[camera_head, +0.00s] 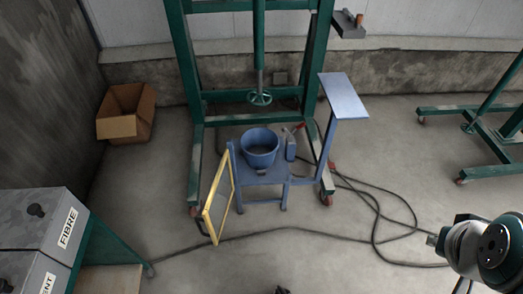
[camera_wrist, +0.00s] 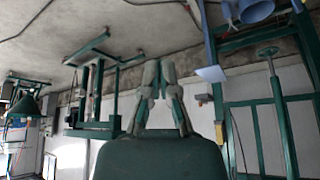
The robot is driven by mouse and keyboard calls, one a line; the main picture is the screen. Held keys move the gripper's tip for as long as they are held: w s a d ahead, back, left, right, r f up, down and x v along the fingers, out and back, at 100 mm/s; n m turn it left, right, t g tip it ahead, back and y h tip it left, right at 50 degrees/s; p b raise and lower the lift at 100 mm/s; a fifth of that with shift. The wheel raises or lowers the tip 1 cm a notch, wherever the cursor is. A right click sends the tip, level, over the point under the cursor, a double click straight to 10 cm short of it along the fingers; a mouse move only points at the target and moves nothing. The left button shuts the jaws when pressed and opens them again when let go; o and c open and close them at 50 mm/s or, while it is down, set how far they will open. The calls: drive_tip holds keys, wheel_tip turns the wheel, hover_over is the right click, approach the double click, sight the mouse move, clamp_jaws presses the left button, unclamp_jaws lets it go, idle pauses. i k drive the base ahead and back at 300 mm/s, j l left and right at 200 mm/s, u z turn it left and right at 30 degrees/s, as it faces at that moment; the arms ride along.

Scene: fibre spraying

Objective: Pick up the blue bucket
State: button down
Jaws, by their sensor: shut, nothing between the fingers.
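The blue bucket (camera_head: 259,159) stands upright and open-topped on a small blue stand (camera_head: 262,178), in the middle of the head view. Its wall also shows at the top right edge of the wrist view (camera_wrist: 256,11), where the picture is turned over. My gripper (camera_wrist: 154,68) shows in the wrist view with its fingers shut and empty, well apart from the bucket. In the head view part of my arm is at the lower right, far from the bucket. My fingertips cannot be made out there.
A green frame (camera_head: 190,110) rises behind the stand. A blue plate on a post (camera_head: 343,95) is right of the bucket, and a yellow frame (camera_head: 217,198) leans at left. Black cables (camera_head: 375,215) cross the floor. A cardboard box (camera_head: 117,127) and FIBRE container (camera_head: 45,225) are left.

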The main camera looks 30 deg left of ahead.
sight(259, 145)
drive_tip(key=i+j+u, duration=0.1)
drive_tip(key=i+u, duration=0.65)
drive_tip(key=i+l+u, duration=0.1)
drive_tip(key=i+u, duration=0.25)
drive_tip(key=i, duration=0.3)
